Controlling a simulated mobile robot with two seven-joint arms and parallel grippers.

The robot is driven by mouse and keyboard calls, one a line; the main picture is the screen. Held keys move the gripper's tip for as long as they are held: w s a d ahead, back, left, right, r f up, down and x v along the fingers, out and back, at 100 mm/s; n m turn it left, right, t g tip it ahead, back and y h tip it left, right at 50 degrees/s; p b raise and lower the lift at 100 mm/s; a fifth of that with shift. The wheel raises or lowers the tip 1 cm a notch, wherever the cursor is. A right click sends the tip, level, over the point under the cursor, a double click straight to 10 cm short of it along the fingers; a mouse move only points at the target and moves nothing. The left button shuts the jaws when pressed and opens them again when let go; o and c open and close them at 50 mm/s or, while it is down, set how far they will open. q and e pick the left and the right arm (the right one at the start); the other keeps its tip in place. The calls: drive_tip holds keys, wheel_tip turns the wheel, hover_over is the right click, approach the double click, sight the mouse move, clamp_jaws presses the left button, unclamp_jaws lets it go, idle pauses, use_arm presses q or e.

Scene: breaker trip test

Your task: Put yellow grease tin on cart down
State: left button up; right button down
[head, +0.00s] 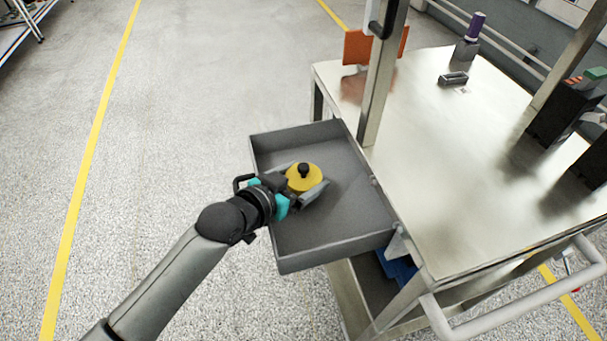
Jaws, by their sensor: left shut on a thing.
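The yellow grease tin (304,178) has a round yellow top with a black knob. It is inside or just above the grey open drawer (345,232) on the cart's left side; I cannot tell whether it touches the drawer floor. My left gripper (305,187) is shut on the tin, with its grey fingers on either side of it. The cart (440,150) has a pale metal top, to the right of the drawer. My right gripper is not in view.
An upright metal post (382,85) stands at the cart's edge beside the drawer. A purple-capped bottle (474,27), a small grey block (453,79) and dark bins (562,108) are on the cart top. The middle of the top is bare. A white handle (520,298) sticks out at the front.

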use_arm(q)
drive_tip(key=shift+f, duration=0.3)
drive_tip(key=o, duration=1.4)
drive_tip(key=shift+r, duration=0.25)
drive_tip(key=p+v, duration=0.2)
drive_tip(key=v, duration=1)
drive_tip(key=shift+a+r, duration=0.1)
drive_tip(key=shift+r, duration=0.15)
